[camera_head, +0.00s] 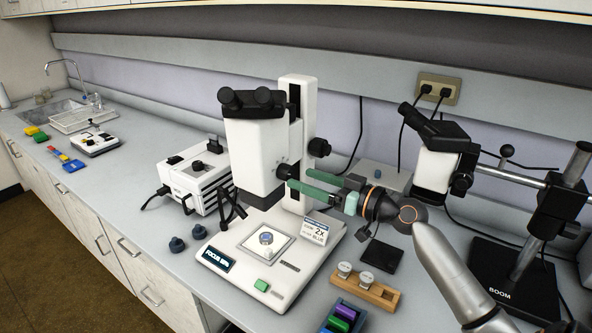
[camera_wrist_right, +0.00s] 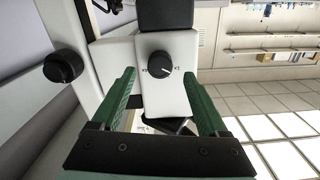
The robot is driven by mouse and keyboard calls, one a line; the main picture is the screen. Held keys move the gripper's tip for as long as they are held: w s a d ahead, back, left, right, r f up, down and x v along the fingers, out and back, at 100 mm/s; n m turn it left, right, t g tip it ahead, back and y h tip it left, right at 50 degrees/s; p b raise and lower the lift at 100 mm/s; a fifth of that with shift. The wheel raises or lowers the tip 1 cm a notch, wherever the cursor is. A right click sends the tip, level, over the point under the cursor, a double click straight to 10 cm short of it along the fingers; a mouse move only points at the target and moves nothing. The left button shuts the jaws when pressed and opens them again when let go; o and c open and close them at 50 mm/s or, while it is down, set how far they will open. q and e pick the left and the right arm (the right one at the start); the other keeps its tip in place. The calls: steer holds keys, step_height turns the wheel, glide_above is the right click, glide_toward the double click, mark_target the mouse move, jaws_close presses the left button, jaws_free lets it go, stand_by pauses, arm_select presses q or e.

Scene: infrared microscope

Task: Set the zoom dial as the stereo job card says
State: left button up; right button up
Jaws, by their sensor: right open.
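The stereo microscope (camera_head: 258,150) is white with black eyepieces. Its black zoom dial (camera_head: 283,172) is on the side of the head and faces my right gripper (camera_head: 299,178). In the right wrist view the dial (camera_wrist_right: 160,65) shows a pale pointer mark and small labels on both sides, too small to read surely. My right gripper's green fingers (camera_wrist_right: 158,76) are open, one on each side of the dial and apart from it. The job card (camera_head: 315,232) stands on the base's right side and reads 2X and BLUE. My left gripper is out of view.
A black focus knob (camera_head: 319,148) sticks out behind the fingers. A wooden holder with two pale round pieces (camera_head: 365,283) and a tray of coloured blocks (camera_head: 341,318) stand in front. A boom microscope (camera_head: 438,165) is at right, a white box (camera_head: 195,178) at left.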

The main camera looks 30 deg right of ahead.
mark_target(291, 174)
steer(key=shift+p+x, duration=0.3)
steer(key=shift+x, duration=1.45)
steer(key=shift+c, duration=0.3)
jaws_close()
